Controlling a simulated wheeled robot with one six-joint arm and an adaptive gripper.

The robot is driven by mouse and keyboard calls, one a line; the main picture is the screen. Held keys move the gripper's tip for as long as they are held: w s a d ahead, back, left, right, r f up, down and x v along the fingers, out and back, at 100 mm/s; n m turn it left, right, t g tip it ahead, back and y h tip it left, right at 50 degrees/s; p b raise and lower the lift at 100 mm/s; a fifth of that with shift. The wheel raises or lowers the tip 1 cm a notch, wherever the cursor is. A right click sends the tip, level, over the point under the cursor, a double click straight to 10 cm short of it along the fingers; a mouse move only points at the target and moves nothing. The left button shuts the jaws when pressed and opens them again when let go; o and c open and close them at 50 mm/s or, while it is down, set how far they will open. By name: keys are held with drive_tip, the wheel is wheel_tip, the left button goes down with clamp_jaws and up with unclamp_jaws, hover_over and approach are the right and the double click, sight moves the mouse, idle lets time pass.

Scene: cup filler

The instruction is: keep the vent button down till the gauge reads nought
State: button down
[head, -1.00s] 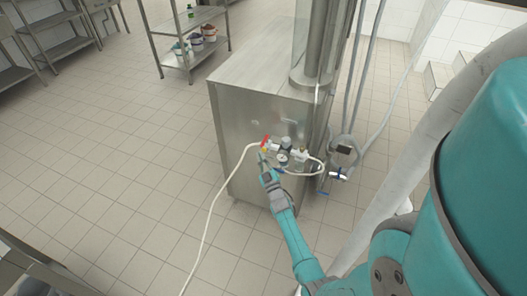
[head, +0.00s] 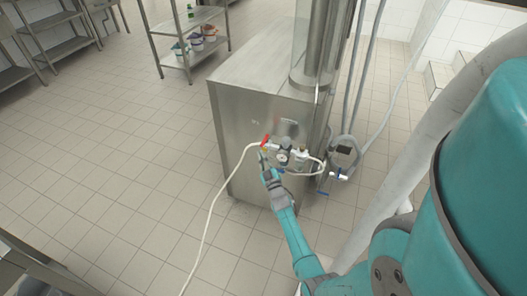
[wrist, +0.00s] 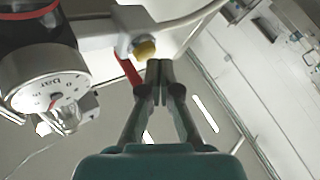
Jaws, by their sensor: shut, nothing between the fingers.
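The round white gauge (head: 282,159) sits on the front of the steel cabinet, and it also shows close up at the left of the wrist view (wrist: 45,90). "bar" is printed on its dial, but its needle's reading is too small to tell. A brass-yellow button (wrist: 145,48), which looks like the vent button, sits on the white fitting right of the gauge in the wrist view. My gripper (wrist: 160,68) is shut and empty, its fingertips close beside and just below that button. I cannot tell whether they touch it. In the head view my gripper (head: 262,158) is left of the gauge.
A red valve lever (head: 266,141) stands just above my fingertips in the head view. A white hose (head: 212,205) runs from the fittings down to the floor. The steel cabinet (head: 240,150) is close behind. The tiled floor to the left is clear.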

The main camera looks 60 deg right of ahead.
drive_tip(key=shift+d, duration=0.45)
idle(2.9)
idle(1.1)
drive_tip(key=shift+a, duration=0.9)
drive_tip(key=shift+s+a, duration=0.15)
drive_tip(key=shift+a, duration=1.1)
drive_tip(key=shift+s+a, duration=0.1)
drive_tip(key=shift+a, duration=1.15)
